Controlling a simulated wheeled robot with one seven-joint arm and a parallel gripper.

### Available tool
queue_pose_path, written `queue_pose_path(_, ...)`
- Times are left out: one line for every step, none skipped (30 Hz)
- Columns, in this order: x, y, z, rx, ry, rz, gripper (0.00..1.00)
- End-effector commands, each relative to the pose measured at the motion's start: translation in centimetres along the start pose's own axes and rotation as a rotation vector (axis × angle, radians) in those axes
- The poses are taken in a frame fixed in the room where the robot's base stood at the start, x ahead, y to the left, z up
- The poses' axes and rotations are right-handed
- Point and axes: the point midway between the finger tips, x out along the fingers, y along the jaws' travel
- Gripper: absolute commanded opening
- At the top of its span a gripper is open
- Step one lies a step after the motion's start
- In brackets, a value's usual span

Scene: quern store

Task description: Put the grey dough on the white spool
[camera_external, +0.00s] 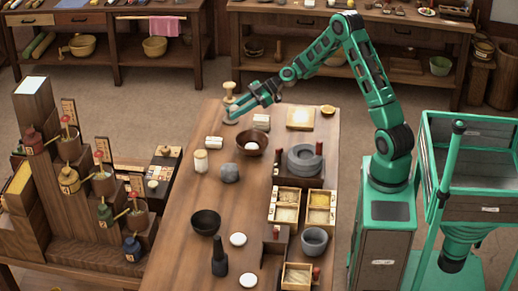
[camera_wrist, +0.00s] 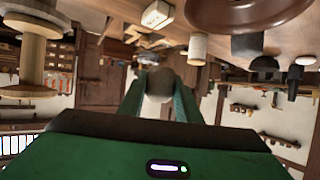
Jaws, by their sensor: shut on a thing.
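My gripper (camera_external: 236,116) is shut on a rounded grey lump, which appears to be the grey dough (camera_wrist: 159,84), between the fingers in the wrist view. It is held above the far left end of the table; the fingers partly hide it in the outside view. The white spool (camera_external: 201,160), a pale upright cylinder with tan ends, stands on the table nearer the camera than my gripper, apart from it. It also shows in the wrist view (camera_wrist: 197,47), beyond the gripper and to the right.
A wooden spool-shaped stand (camera_external: 230,94) is close to my gripper. A brown bowl (camera_external: 247,148), a rough grey lump (camera_external: 229,173) and a small white block (camera_external: 213,142) surround the white spool. A black bowl (camera_external: 205,223) is nearer the camera. The stepped rack (camera_external: 85,215) stands left of the table.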

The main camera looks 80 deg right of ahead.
Motion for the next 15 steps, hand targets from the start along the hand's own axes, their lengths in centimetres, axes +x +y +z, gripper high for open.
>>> queue_pose_path(1.7, -1.6, -1.3, -0.009, -0.002, -0.014, 0.08)
queue_pose_path(2.5, -2.4, -1.9, -0.011, -0.002, -0.019, 0.08)
queue_pose_path(3.6, -3.5, -2.7, -0.013, -0.004, -0.025, 0.08)
queue_pose_path(4.5, -4.4, -3.3, -0.015, -0.004, -0.03, 0.08)
queue_pose_path(5.2, -5.2, -4.0, -0.018, -0.003, -0.034, 0.08)
queue_pose_path(6.2, -6.4, -4.7, -0.022, -0.004, -0.04, 0.08)
queue_pose_path(7.0, -7.3, -5.3, -0.024, -0.003, -0.044, 0.08)
queue_pose_path(7.7, -8.3, -6.0, -0.027, -0.003, -0.05, 0.08)
queue_pose_path(8.6, -9.5, -6.7, -0.03, -0.002, -0.055, 0.08)
queue_pose_path(9.3, -10.5, -7.3, -0.033, -0.001, -0.06, 0.08)
queue_pose_path(9.9, -11.5, -7.8, -0.036, 0.001, -0.065, 0.08)
queue_pose_path(10.7, -12.8, -8.6, -0.04, 0.003, -0.07, 0.08)
queue_pose_path(11.3, -13.8, -9.1, -0.044, 0.005, -0.076, 0.08)
queue_pose_path(11.8, -14.8, -9.6, -0.045, 0.007, -0.079, 0.08)
queue_pose_path(12.4, -16.0, -10.2, -0.049, 0.009, -0.084, 0.08)
